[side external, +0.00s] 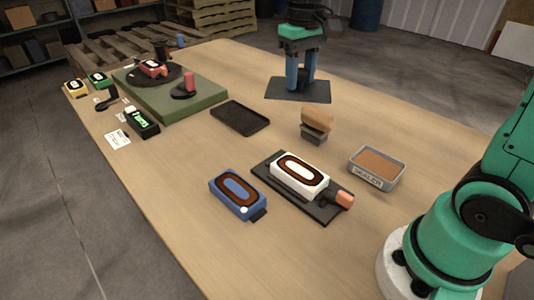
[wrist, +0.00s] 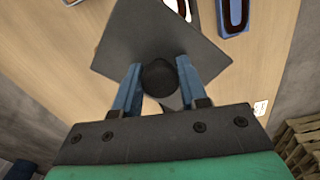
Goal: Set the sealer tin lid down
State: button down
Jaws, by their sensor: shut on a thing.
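The sealer tin lid (side external: 298,92) is a flat dark grey plate with a round black knob, at the far side of the table in the side view. My gripper (side external: 302,80) is above it with its blue fingers pointing down. In the wrist view the fingers are shut on the knob of the lid (wrist: 150,35), one on each side. The lid lies level at or very near the tabletop; I cannot tell if it touches. The sealer tin (side external: 376,167) stands open at right, grey with brown contents and a label.
A black tray (side external: 240,117) and a tan-topped block (side external: 316,121) lie nearer. A white detector (side external: 299,175) sits on a dark stand, with a blue detector (side external: 237,192) beside it. A green platform (side external: 170,92) is at left. Bare table surrounds the lid.

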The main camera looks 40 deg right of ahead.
aim_at(273, 92)
jog(key=shift+n, duration=0.8)
jog(key=a, duration=0.1)
jog(key=w+a+f, duration=0.1)
jog(key=a, duration=0.1)
jog(key=w+a, duration=0.1)
jog(key=shift+a+f, duration=0.25)
jog(key=s+d+r+m, duration=0.3)
jog(key=s+d+m, duration=0.1)
jog(key=s+d, duration=0.4)
jog(key=s+d+r+m, duration=0.2)
jog(key=s+d+m, duration=0.2)
jog(key=s+d, duration=0.4)
jog(key=shift+r+m, duration=0.4)
jog(key=shift+f, duration=0.1)
notch_tip(273, 92, down, 20)
jog(key=shift+r, duration=0.25)
